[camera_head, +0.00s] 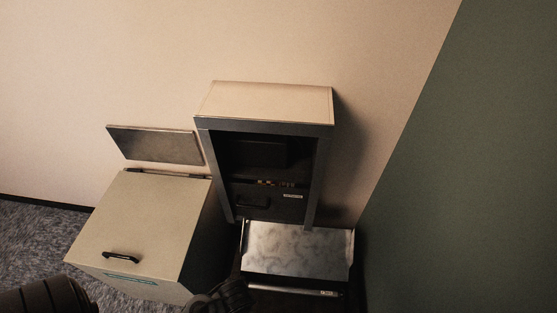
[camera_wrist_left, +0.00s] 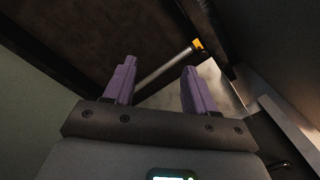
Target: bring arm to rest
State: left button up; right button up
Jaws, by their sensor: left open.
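My left gripper (camera_wrist_left: 158,66) shows in the left wrist view, with two purple fingers held apart and nothing between them that I can see gripped. A pale metal rod (camera_wrist_left: 165,67) with a yellow end crosses the view behind the fingers; I cannot tell how far off it is. In the head view, dark parts of my own arm show at the bottom edge, at the left and near the middle. The fingers cannot be made out there. My right gripper is not in view.
A beige box (camera_head: 145,225) with a black handle (camera_head: 121,257) stands at left, a raised panel (camera_head: 155,145) behind it. Right of it is a tall cabinet (camera_head: 265,102) with a dark open front. A shiny metal tray (camera_head: 295,250) juts out below. A green wall (camera_head: 470,190) closes the right.

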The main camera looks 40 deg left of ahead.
pick_arm(q)
jog(key=w+r+t, duration=0.2)
jog(key=w+r, duration=0.1)
jog(key=r, duration=0.4)
jog(key=w+r+t, duration=0.2)
jog(key=w+r, duration=0.1)
jog(key=r, duration=0.4)
notch_tip(320, 180, up, 38)
jog(key=p, duration=3.8)
jog(key=shift+s+d+f+h, duration=0.25)
jog(key=shift+s+d+h, duration=0.05)
